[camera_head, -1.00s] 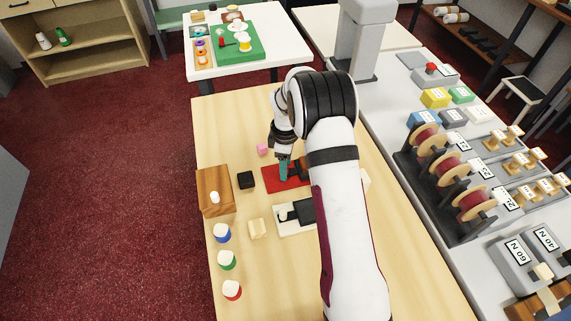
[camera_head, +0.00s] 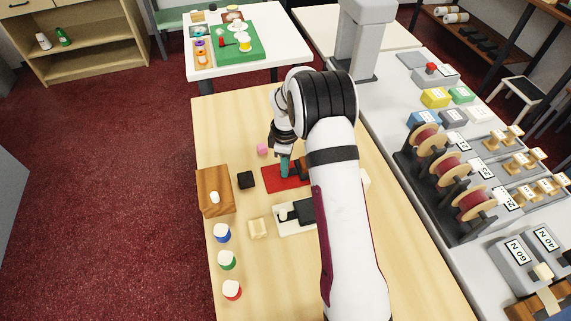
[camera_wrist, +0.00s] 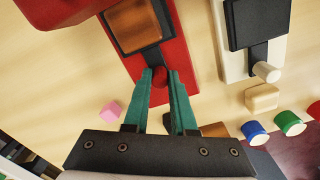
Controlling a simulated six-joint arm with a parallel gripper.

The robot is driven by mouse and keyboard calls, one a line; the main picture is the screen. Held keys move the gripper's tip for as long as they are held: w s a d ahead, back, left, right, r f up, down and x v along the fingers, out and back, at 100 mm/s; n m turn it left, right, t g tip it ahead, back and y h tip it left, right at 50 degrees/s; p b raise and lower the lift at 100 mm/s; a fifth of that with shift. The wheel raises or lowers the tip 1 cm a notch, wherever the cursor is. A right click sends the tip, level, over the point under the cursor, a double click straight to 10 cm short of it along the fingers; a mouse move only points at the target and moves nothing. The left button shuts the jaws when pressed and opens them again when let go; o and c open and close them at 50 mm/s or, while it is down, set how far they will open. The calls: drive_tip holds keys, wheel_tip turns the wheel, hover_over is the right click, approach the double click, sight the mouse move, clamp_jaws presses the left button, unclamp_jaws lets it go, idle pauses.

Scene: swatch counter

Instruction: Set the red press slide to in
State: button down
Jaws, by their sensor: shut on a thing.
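The red press has a red base (camera_head: 290,184), and its far parts are hidden by my arm in the head view. In the wrist view the red base (camera_wrist: 180,55) carries a black block with a brown top (camera_wrist: 133,24). A short black slide bar (camera_wrist: 150,57) runs from this block to a round red knob (camera_wrist: 160,77). A stretch of the bar shows outside the block. My gripper (camera_wrist: 161,74) has teal fingers, one on each side of the knob, shut on it. In the head view my gripper (camera_head: 285,168) is over the red base.
A similar white press (camera_head: 290,232) stands nearer in the head view. A black cube (camera_head: 246,180), a pink cube (camera_head: 262,149), a cream block (camera_head: 257,229) and a wooden box (camera_head: 214,180) lie around. Blue, green and red cylinders line the left table edge.

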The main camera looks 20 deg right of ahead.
idle(0.8)
drive_tip(key=shift+d, duration=2.15)
drive_tip(key=c, duration=0.7)
unclamp_jaws()
wheel_tip(320, 180, up, 16)
drive_tip(key=shift+f, duration=0.1)
